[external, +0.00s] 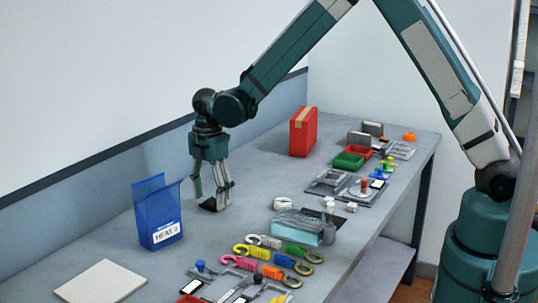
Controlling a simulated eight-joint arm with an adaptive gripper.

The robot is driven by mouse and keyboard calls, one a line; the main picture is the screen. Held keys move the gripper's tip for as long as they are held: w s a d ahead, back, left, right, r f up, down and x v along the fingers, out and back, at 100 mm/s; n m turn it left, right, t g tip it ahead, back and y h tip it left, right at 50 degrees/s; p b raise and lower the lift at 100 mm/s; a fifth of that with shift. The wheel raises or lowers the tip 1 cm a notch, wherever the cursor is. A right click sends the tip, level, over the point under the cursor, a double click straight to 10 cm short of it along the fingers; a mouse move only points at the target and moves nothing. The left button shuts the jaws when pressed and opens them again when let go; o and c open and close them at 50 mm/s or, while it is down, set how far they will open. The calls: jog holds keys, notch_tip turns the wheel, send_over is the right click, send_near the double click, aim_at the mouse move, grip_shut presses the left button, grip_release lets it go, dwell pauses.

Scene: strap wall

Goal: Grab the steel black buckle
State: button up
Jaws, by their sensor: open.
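My gripper (212,192) points down over the table, left of the middle of the external view. Its fingers are apart. A small flat black piece (209,205) lies on the table right at the fingertips, partly hidden by them. It may be the black buckle, but it is too small to tell. I cannot tell whether the fingers touch it. No other thing is clearly a steel black buckle.
A blue bag (158,222) stands left of my gripper. A red box (303,132) stands at the back. Colourful hooks (272,272), a clear light-blue box (302,232) and a white plate (100,283) lie nearer the front. Trays (349,160) are at right.

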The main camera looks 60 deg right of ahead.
jog(key=shift+f, duration=0.5)
jog(key=c, duration=1)
